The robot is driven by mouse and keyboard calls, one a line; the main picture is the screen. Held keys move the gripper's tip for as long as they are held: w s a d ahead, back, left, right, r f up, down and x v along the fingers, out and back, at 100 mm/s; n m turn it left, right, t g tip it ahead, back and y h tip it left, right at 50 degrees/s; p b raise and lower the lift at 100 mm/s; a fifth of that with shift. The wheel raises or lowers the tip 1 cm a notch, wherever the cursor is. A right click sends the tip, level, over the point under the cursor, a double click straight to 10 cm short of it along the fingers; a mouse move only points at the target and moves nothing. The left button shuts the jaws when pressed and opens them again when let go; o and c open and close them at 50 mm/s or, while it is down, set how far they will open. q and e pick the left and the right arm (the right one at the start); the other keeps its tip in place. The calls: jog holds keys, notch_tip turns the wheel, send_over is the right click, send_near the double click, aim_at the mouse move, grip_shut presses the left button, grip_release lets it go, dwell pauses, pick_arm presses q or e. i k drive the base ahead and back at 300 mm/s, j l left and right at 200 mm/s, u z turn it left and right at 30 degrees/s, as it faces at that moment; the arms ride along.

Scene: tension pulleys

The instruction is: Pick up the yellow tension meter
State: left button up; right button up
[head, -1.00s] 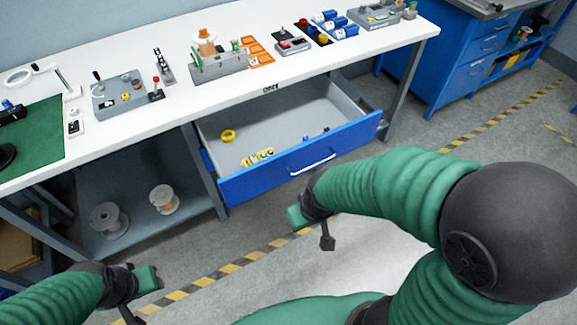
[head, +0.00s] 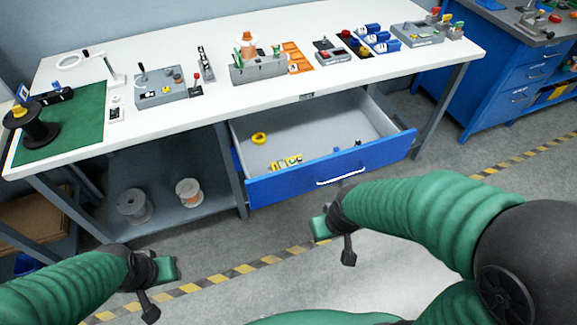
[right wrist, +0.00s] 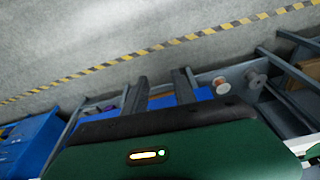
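A yellow item (head: 286,162) with dark and pale marks, apparently the tension meter, lies in the open drawer (head: 350,165) near its front left. It is small here, so its details are unclear. My right gripper (head: 320,228) is outside the drawer, in front of and below its blue front. In the right wrist view my right gripper (right wrist: 161,82) shows two dark fingers apart with nothing between them. My left gripper (head: 166,270) is low on the left, well away from the drawer, and its fingers cannot be made out.
A yellow ring (head: 259,138) and small dark pieces also lie in the drawer. The white bench top (head: 215,105) above holds several devices. Two spools (head: 189,192) stand on the lower shelf. A blue cabinet (head: 490,80) is at the right. The floor before the bench is clear.

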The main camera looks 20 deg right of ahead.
aim_at(282, 163)
jog(key=i+j, duration=0.15)
jog(key=i, duration=0.35)
jog(key=i+j, duration=0.15)
jog(key=i, duration=0.35)
